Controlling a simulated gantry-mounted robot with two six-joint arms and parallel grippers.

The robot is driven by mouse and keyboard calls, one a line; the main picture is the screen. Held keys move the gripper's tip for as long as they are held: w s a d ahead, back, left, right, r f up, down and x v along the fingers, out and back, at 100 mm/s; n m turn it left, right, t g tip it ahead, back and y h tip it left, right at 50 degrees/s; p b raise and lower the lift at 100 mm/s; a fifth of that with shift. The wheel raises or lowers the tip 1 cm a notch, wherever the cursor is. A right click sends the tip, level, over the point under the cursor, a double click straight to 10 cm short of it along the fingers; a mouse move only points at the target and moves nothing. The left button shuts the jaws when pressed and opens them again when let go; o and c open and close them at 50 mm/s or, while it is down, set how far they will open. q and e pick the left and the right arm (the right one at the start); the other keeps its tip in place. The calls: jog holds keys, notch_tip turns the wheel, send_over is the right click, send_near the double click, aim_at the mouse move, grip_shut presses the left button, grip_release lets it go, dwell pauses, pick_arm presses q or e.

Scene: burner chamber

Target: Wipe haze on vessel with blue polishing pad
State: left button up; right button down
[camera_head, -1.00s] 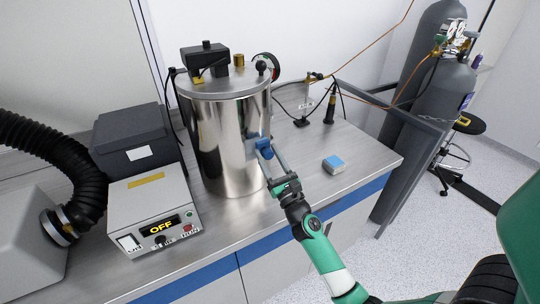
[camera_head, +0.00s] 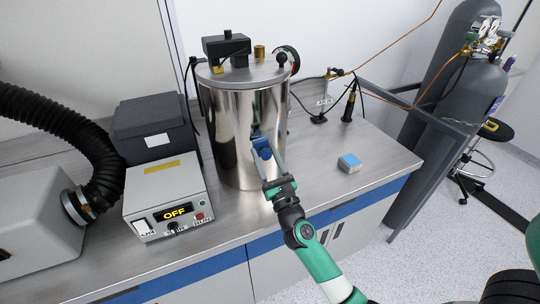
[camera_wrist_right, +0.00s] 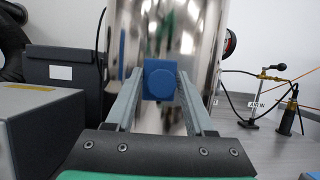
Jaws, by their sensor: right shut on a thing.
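The vessel (camera_head: 228,135) is a tall shiny steel cylinder with a lid, upright on the bench. It fills the upper middle of the right wrist view (camera_wrist_right: 205,50). My right gripper (camera_head: 264,158) is shut on the blue polishing pad (camera_head: 261,146) in front of the vessel's wall, right of its middle. In the right wrist view the pad (camera_wrist_right: 160,79) sits between the fingertips, its far face hidden; it looks at or very near the wall. Haze is hard to tell from reflections. My left gripper is not in view.
A control box (camera_head: 166,200) reading OFF and a dark case (camera_head: 152,130) stand left of the vessel. A black hose (camera_head: 75,125) is far left; gas cylinders (camera_head: 455,120) stand right.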

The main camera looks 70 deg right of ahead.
jog(key=shift+w+a+r+p, duration=0.1)
jog(key=shift+w+r+p, duration=0.1)
jog(key=shift+r+p, duration=0.65)
jog(key=shift+s+d+f, duration=0.2)
jog(key=shift+s+d, duration=0.8)
jog(key=shift+d, duration=0.2)
jog(key=shift+s+d, duration=0.2)
jog(key=shift+s+d+r+p, duration=0.1)
jog(key=shift+s+d+p, duration=0.35)
jog(key=shift+s+d, duration=0.75)
jog(key=shift+w, duration=0.1)
